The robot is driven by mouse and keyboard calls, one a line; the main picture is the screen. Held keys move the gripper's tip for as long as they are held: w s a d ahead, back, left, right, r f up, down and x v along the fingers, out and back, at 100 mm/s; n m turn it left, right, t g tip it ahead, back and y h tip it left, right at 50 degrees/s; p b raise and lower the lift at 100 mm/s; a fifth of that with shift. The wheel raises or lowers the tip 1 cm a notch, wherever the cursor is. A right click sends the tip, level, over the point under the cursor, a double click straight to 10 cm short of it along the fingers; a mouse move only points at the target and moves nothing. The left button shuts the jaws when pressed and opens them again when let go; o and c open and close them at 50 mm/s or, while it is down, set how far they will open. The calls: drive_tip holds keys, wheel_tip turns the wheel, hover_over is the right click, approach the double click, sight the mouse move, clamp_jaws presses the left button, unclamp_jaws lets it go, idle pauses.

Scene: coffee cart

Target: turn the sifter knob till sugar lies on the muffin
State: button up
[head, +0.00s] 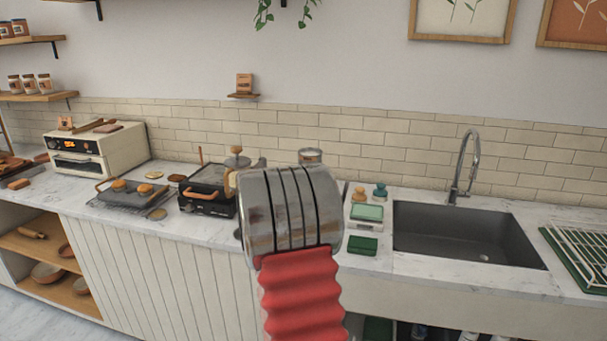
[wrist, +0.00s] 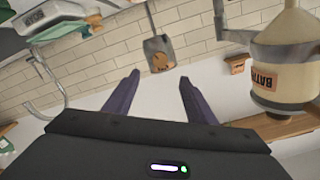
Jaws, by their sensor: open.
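My gripper (wrist: 159,77) is open and empty in the wrist view, its two dark purple fingers apart. In the head view my own arm hides it. Two round golden-brown pieces (head: 145,189), which look like muffins, sit on a dark tray (head: 112,203) at the left of the counter. No white sugar can be made out on them. I cannot pick out the sifter or its knob for certain. A metal-topped cylinder (head: 310,155) shows partly behind my arm. A grey square tool with a brown patch (wrist: 160,52) shows beyond the fingertips in the wrist view.
A black appliance (head: 207,190) and a toaster oven (head: 97,150) stand on the counter. A cream labelled canister (wrist: 284,68) is at the wrist view's right. A scale (head: 366,212), green box (head: 362,245), sink (head: 465,235) and tap (head: 465,165) lie right of my arm.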

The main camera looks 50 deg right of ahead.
drive_tip(key=shift+n, duration=1.4)
drive_tip(key=x, duration=1.3)
drive_tip(key=shift+w+d, duration=0.2)
drive_tip(key=shift+d, duration=0.15)
drive_tip(key=shift+c, duration=0.5)
drive_tip(key=c, duration=0.9)
drive_tip(key=shift+c, duration=0.2)
drive_tip(key=shift+m, duration=0.4)
drive_tip(key=shift+m, duration=1.2)
